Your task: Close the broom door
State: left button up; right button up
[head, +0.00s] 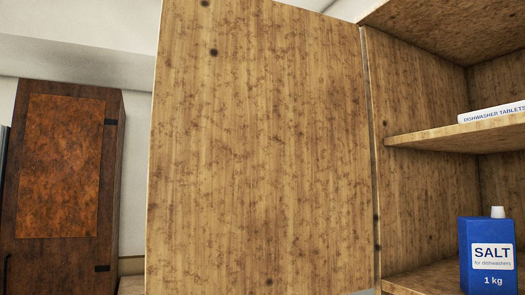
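A large light-brown wooden door (260,150) with dark specks fills the middle of the head view. It stands open to the left of an open cabinet (420,180), with its right edge along the cabinet's left side. Its lower end runs out of the picture. I cannot tell from any label whether this is the broom door. Neither my left nor my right gripper shows.
Inside the cabinet, a white box of dishwasher tablets (492,113) lies on a shelf (450,137). A blue salt container (488,255) stands below it. A dark brown cabinet (62,175) with a rusty-orange panel stands at the left.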

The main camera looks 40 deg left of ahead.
aim_at(259, 178)
jog(key=j+z, duration=0.2)
jog(key=j, duration=0.45)
jog(key=j+z, duration=0.2)
jog(key=j, duration=0.4)
jog(key=k+j+z, duration=0.25)
jog(key=j, duration=0.35)
jog(key=i, duration=0.1)
